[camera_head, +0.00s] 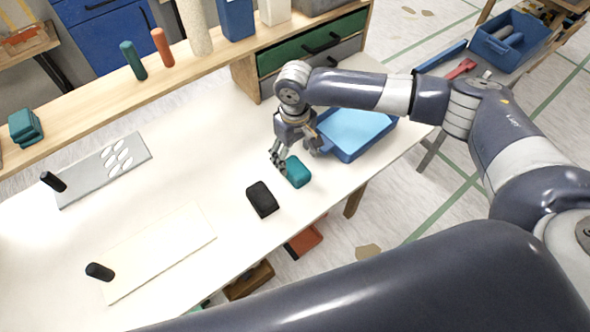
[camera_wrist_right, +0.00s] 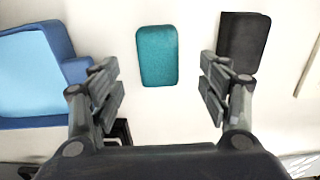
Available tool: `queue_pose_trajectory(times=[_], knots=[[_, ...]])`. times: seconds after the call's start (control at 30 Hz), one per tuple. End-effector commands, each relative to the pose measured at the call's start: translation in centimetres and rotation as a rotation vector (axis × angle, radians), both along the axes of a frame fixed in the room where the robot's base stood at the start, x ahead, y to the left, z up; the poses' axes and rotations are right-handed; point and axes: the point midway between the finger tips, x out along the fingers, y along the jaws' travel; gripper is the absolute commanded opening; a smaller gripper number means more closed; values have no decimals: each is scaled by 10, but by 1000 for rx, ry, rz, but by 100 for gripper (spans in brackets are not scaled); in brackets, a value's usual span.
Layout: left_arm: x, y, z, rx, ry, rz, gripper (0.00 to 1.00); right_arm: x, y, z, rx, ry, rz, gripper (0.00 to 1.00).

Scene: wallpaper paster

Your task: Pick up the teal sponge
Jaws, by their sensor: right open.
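The teal sponge (camera_head: 298,172) lies on the white table, between the black block and the blue tray. In the right wrist view the sponge (camera_wrist_right: 157,56) lies flat, centred ahead of the fingertips, with a gap to each side. My right gripper (camera_head: 287,160) is open, over the table at the sponge. In the wrist view the right gripper (camera_wrist_right: 160,90) has its fingers spread wide with nothing between them. Part of the sponge is hidden by the fingers in the head view. My left gripper does not show.
The black block (camera_head: 262,199) lies left of the sponge, near the right finger in the wrist view. The blue tray (camera_head: 352,157) stands to its right. Two flat boards with black handles, a grey one (camera_head: 75,188) and a cream one (camera_head: 160,252), lie on the left. A shelf (camera_head: 195,75) runs along the back.

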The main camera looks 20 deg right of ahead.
Motion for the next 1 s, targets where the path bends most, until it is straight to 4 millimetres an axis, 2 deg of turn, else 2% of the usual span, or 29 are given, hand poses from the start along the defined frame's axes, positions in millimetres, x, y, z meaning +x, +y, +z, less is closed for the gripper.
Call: queue_pose_trajectory(times=[0.1, 0.27, 0.5, 0.6, 0.87, 1.0], knots=[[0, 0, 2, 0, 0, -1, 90, 0, 0, -14, 1, -1, 0, 70], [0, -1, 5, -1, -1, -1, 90, 1, 0, -24, 1, -1, 0, 70], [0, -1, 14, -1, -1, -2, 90, 2, -2, -59, 0, 0, 1, 70], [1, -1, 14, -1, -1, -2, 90, 2, -2, -68, 0, -1, 1, 70], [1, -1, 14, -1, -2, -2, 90, 2, -2, -71, 2, -2, 1, 70], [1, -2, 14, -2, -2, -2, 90, 2, -2, -71, 2, -2, 1, 38]])
